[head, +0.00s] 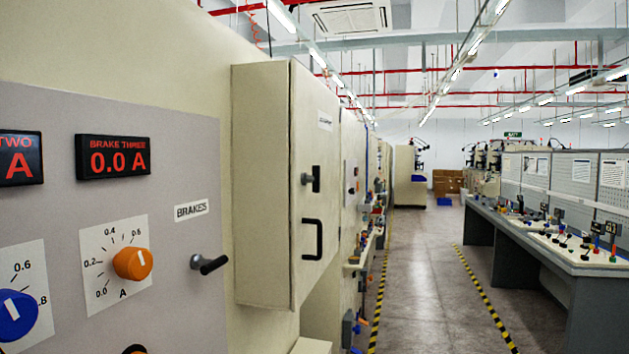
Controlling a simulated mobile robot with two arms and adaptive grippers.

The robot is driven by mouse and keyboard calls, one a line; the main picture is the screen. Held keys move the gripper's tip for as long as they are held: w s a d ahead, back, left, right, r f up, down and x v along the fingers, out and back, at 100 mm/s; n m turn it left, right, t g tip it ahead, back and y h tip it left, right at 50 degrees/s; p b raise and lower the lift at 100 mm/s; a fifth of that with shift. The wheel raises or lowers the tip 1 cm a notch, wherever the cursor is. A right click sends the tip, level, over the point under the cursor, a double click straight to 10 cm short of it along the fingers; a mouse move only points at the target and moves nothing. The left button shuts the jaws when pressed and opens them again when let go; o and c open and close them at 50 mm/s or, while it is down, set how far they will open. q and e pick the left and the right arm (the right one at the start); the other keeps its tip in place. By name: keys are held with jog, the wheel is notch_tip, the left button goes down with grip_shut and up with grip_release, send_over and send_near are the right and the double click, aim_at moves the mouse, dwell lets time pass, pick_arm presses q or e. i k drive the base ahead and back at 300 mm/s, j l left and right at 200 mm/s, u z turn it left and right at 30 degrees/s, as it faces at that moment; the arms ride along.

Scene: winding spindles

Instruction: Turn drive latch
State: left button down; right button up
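A beige cabinet (262,190) stands just right of centre-left, its door (318,215) facing the aisle. The door carries a small black latch (312,179) above a black D-shaped pull handle (312,240). The door looks shut. A small label (325,120) near its top is too small to read, so I cannot tell whether this is the drive latch. A second black latch handle (209,264) sits on the nearer grey panel under a BRAKES label (191,209). Neither of my grippers is in view.
The grey panel (120,220) close on the left has an orange knob (132,263), a blue knob (16,314) and a BRAKE THREE display (113,157) reading 0.0 A. A clear aisle (416,290) runs ahead between striped floor lines. A long workbench (567,262) stands on the right.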

aim_at(316, 179)
jog(key=u, duration=0.35)
jog(key=i+l+u, duration=0.2)
jog(key=l+u, duration=0.15)
jog(key=i+l+u, duration=0.1)
jog(key=l+u, duration=0.25)
jog(key=i+l+u, duration=0.1)
jog(key=l+u, duration=0.6)
jog(key=l, duration=0.15)
